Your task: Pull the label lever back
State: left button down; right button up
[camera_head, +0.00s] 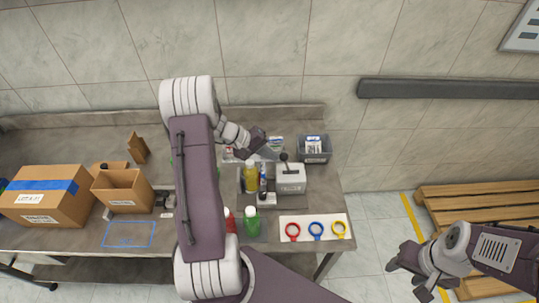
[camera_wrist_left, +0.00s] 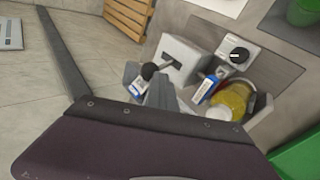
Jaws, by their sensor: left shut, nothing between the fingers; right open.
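The label device is a pale grey box (camera_head: 290,182) on the table, right of the bottle holder. Its lever has a round black knob (camera_head: 284,157) at the box's back edge. In the left wrist view the box (camera_wrist_left: 182,58) shows a dark slot, and the black knob (camera_wrist_left: 149,71) stands by the grey fingers. My left gripper (camera_head: 270,153) is shut and empty, just left of and behind the knob; I cannot tell whether it touches it. My right gripper (camera_head: 405,279) is open and empty, off the table at the lower right.
A yellow bottle (camera_head: 250,178) and a blue-and-white bottle stand left of the box. A grey bin (camera_head: 314,149) is behind it. A white mat (camera_head: 302,219) with red, blue and yellow rings lies in front. Cardboard boxes (camera_head: 53,196) stand at left; a wooden pallet (camera_head: 480,205) is at right.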

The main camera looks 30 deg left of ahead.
aim_at(285, 157)
pick_arm(q)
jog(key=shift+w+d+r+y+p, duration=0.4)
jog(key=shift+d+r+p, duration=0.25)
jog(key=shift+p, duration=0.1)
jog(key=d+g+y+p, duration=0.1)
jog(key=w+d+r+y+p, duration=0.1)
jog(key=p, duration=0.1)
jog(key=shift+w+d+g, duration=0.2)
jog(key=shift+d+g, duration=0.1)
jog(key=shift+g, duration=0.1)
jog(key=shift+w+d+f, duration=0.15)
jog(key=shift+w+d, duration=0.5)
jog(key=shift+d, duration=0.35)
jog(key=shift+w+d+f, duration=0.1)
jog(key=shift+w+d, duration=0.5)
jog(key=shift+d, duration=0.35)
